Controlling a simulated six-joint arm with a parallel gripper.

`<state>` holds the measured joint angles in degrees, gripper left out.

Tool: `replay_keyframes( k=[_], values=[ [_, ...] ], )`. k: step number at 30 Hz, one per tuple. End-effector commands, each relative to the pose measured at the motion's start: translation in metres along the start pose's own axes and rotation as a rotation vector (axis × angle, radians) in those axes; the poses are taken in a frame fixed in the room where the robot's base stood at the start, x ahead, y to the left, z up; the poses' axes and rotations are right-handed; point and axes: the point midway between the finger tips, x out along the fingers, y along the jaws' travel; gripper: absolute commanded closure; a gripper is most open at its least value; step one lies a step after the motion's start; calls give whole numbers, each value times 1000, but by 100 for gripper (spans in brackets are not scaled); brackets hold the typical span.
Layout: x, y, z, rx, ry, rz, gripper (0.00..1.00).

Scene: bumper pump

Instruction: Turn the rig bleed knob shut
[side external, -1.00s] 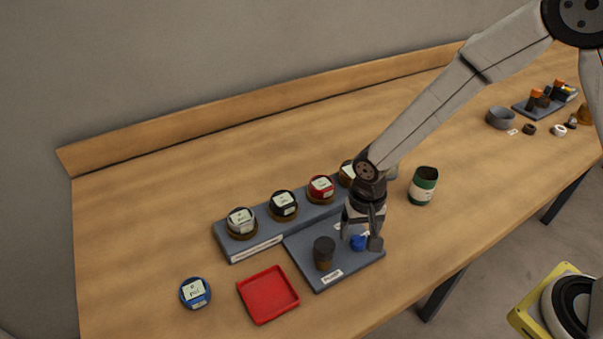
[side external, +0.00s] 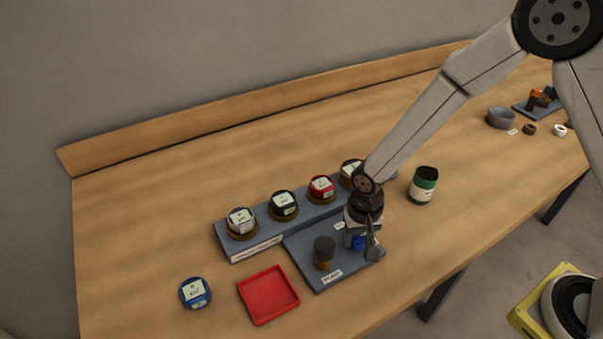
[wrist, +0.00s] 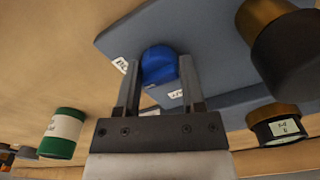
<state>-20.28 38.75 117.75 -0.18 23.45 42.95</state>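The rig bleed knob (side external: 358,243) is a blue round cap on the grey rig plate (side external: 335,279). It also shows in the wrist view (wrist: 160,66), between the two fingertips. My gripper (side external: 361,247) points down over the plate's right part. In the wrist view my gripper (wrist: 160,75) has one finger on each side of the knob, and both appear to touch it. The finger nearest the side camera hides part of the knob. Whether the knob is turned open or shut cannot be seen.
A dark cylinder (side external: 324,253) stands on the same plate, left of my gripper. A rack (side external: 232,248) of several capped jars runs behind. A red tray (side external: 268,294) and a blue-rimmed jar (side external: 195,293) lie left. A green jar (side external: 423,185) stands right.

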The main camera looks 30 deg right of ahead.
Motion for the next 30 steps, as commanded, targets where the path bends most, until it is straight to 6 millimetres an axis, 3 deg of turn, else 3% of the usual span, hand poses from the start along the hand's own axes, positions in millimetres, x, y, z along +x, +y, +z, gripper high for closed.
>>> replay_keyframes(
  k=[14, 30],
  values=[
    [0, 0, 0, -78, -1, 0, 100],
    [0, 0, 1, -498, -3, 0, 100]
  ],
)
